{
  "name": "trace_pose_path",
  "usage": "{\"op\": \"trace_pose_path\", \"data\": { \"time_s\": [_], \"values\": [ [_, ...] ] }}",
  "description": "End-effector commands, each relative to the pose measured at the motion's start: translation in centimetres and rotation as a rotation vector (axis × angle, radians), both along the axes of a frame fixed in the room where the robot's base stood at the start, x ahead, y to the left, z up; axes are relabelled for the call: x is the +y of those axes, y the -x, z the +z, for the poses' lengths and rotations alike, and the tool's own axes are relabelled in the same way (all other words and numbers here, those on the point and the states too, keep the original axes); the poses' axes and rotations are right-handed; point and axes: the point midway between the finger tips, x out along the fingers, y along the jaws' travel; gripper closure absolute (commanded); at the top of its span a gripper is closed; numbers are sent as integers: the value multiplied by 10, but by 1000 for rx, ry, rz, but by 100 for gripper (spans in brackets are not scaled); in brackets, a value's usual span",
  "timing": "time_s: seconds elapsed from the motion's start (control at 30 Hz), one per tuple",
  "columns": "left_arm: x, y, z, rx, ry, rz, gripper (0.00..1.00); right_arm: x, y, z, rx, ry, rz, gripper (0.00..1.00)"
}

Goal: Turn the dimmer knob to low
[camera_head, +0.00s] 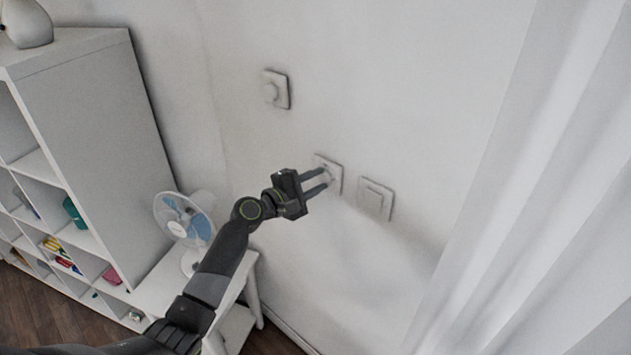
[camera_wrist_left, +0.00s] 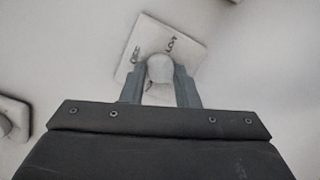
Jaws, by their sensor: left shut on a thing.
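The dimmer knob (camera_wrist_left: 160,68) is a pale rounded knob on a square white wall plate (camera_wrist_left: 190,40), which is the middle plate (camera_head: 333,166) of three in the head view. My left gripper (camera_head: 325,180) reaches the plate from the left, its two fingers pointing at the wall. In the left wrist view the fingers of the left gripper (camera_wrist_left: 160,84) are on both sides of the knob, closed on it. In the head view the fingers partly cover the knob. My right gripper is not in view.
A wall plate with a round knob (camera_head: 272,91) is to the upper left, and a flat square switch (camera_head: 375,199) is to the right. A white curtain (camera_head: 530,190) hangs at right. A fan (camera_head: 184,219) and a white shelf unit (camera_head: 110,130) stand at left.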

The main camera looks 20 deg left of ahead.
Motion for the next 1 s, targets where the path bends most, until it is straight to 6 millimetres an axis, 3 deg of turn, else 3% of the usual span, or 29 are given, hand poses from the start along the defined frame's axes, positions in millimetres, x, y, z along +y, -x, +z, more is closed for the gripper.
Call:
{"op": "trace_pose_path", "data": {
  "time_s": [0.4, 0.93, 0.97, 1.0],
  "values": [
    [0, 0, -2, 76, 163, 1, 95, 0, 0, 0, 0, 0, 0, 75],
    [0, 0, -3, 85, 183, 1, 95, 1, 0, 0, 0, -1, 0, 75],
    [0, 0, -3, 85, 183, 1, 70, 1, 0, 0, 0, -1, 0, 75],
    [0, 0, -3, 85, 183, 1, 64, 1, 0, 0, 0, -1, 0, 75]
  ]
}}
